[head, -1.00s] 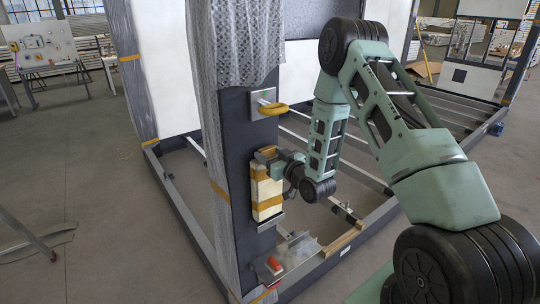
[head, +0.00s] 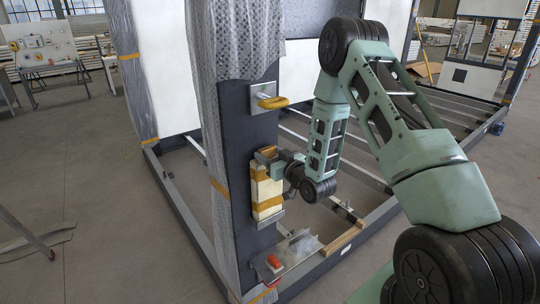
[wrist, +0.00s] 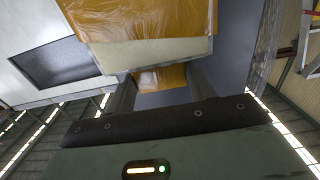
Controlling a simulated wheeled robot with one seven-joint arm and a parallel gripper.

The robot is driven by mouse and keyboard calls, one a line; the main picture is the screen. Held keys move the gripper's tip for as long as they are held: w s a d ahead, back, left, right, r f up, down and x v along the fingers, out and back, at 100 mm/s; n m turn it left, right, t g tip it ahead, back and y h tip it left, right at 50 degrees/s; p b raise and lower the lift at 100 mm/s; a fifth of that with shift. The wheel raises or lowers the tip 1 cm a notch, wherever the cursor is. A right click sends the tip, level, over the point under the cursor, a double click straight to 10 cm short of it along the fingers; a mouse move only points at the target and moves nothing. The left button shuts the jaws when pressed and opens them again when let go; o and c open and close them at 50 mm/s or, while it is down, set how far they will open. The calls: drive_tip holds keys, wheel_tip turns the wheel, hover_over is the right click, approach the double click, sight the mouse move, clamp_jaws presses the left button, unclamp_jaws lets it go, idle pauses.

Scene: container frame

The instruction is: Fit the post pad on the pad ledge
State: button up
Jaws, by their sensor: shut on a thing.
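The post pad (head: 266,190) is a cream block with orange-brown tape bands. It stands upright against the dark post (head: 234,140) in the head view. Its lower end is at the small metal pad ledge (head: 270,219); I cannot tell whether it bears fully on it. My gripper (head: 267,156) is shut on the pad near its upper end, coming from the right. In the wrist view the pad (wrist: 152,48) fills the upper middle, and my gripper (wrist: 160,92) shows its two fingers at either side of the taped part. The ledge is not visible there.
Plastic wrap (head: 207,130) covers the post's left side. Frame rails run along the floor.

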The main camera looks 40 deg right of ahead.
drive_tip(key=shift+f, duration=0.1)
drive_tip(key=shift+f+b, duration=0.35)
drive_tip(key=shift+b, duration=0.1)
drive_tip(key=shift+f+b, duration=0.45)
drive_tip(key=shift+b, duration=0.05)
drive_tip(key=o, duration=1.3)
drive_tip(key=shift+o, duration=0.2)
drive_tip(key=s+p, duration=0.5)
drive_tip(key=s, duration=1.2)
drive_tip(key=shift+s+d, duration=0.2)
drive_tip(key=shift+d, duration=0.1)
